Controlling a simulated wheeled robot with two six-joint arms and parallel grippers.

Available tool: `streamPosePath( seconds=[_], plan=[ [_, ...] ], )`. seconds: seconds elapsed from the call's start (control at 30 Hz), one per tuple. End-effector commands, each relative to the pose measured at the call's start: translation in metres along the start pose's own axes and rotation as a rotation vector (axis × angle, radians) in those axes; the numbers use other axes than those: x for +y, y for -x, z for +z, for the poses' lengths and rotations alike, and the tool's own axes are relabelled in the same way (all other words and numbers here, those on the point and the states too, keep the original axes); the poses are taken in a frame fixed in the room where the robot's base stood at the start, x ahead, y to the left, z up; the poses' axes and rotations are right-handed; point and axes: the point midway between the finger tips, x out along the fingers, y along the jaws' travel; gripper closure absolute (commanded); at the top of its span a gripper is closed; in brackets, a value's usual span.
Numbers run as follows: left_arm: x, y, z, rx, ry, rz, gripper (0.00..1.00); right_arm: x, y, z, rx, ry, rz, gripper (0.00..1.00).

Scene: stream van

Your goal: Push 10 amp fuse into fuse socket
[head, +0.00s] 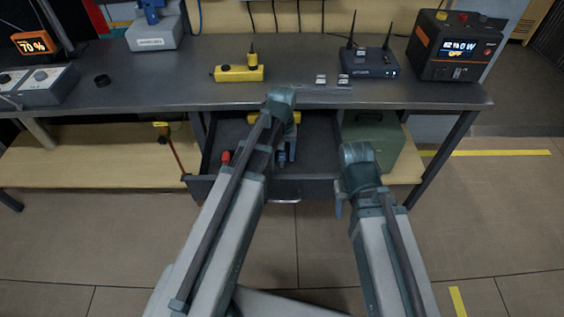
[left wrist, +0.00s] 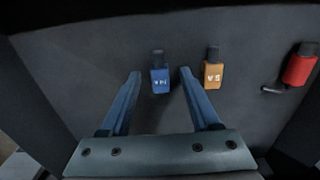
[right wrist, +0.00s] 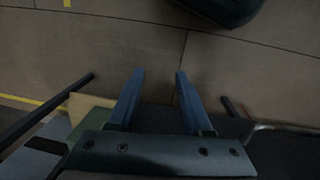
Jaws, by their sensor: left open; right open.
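The blue fuse (left wrist: 160,80), with an upside-down label that looks like 10A, lies in the open dark drawer (head: 235,188). An orange fuse (left wrist: 213,74) marked 5A lies to its right. My left gripper (left wrist: 160,73) is open above the drawer floor, with its fingertips either side of the blue fuse and no visible grip on it. In the head view my left wrist hides part of the drawer. My right gripper (right wrist: 153,73) is open and empty over the floor in front of the bench. I cannot pick out the fuse socket with certainty.
A red item (left wrist: 301,66) lies at the drawer's right in the left wrist view. On the bench (head: 180,90) are a yellow block (head: 238,73), a router (head: 369,62) and an orange-black power unit (head: 455,46). A green box (head: 375,135) stands below, right of the drawer.

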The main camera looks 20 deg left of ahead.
Motion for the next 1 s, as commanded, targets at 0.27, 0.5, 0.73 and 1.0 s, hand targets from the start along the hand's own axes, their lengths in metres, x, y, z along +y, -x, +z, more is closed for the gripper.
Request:
streamPosePath(
  seconds=[0.27, 0.5, 0.73, 1.0],
  plan=[
    [-0.0001, 0.0009, 0.0000, 0.000, 0.000, 0.000, 0.72, 0.0001, 0.0009, 0.0001, 0.000, 0.000, 0.000, 0.50],
    [-0.0001, 0.0009, 0.0000, 0.000, 0.000, 0.000, 1.00, 0.0001, 0.0009, 0.0001, 0.000, 0.000, 0.000, 0.50],
    [-0.0001, 0.0009, 0.0000, 0.000, 0.000, 0.000, 1.00, 0.0001, 0.0009, 0.0001, 0.000, 0.000, 0.000, 0.50],
    [0.0000, 0.0107, 0.0000, 0.000, 0.000, 0.000, 1.00, 0.0010, 0.0106, 0.0006, 0.000, 0.000, 0.000, 0.50]
  ],
)
